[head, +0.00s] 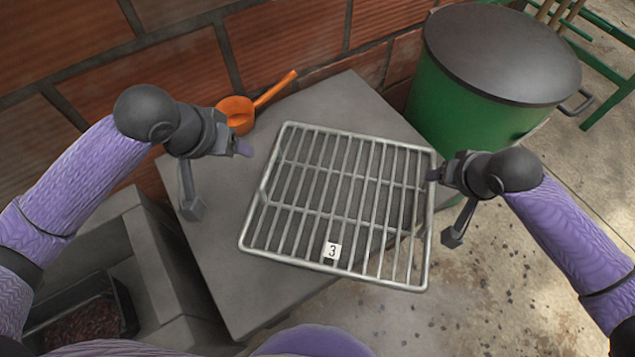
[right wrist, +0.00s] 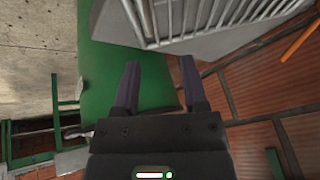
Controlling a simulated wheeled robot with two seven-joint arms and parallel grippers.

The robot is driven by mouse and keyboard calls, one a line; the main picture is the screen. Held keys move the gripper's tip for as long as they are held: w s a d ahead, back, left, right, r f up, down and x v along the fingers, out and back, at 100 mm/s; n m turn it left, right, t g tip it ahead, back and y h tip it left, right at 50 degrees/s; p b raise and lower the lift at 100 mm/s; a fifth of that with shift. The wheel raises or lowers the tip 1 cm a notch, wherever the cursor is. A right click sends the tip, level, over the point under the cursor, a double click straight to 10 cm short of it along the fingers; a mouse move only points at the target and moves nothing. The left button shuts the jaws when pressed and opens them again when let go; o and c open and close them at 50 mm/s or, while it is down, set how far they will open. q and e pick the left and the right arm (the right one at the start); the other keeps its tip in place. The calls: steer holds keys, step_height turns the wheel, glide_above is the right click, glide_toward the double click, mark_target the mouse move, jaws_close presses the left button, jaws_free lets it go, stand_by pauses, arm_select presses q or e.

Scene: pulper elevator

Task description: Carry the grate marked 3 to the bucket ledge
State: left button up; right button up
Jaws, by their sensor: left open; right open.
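The grate (head: 330,254) is a silver wire rack with a white tag marked 3 on its near side. It lies over a grey slab (head: 235,270), and its near right corner hangs past the slab's edge. My left gripper (head: 243,149) is open and empty, a little left of the grate's far left corner. My right gripper (head: 436,174) is open beside the grate's right rim; I cannot tell if it touches. In the right wrist view its two fingers (right wrist: 158,88) are spread with nothing between them, and the grate's bars (right wrist: 195,20) show beyond.
A green drum (head: 455,125) with a dark lid stands right of the slab, close to my right gripper. An orange scoop (head: 236,113) lies at the slab's far left. A brick wall (head: 285,40) bounds the back. A bin of dark red pieces (head: 82,325) is at lower left.

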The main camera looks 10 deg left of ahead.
steer(key=v, duration=0.9)
steer(key=shift+s+r, duration=0.2)
steer(key=shift+r, duration=0.1)
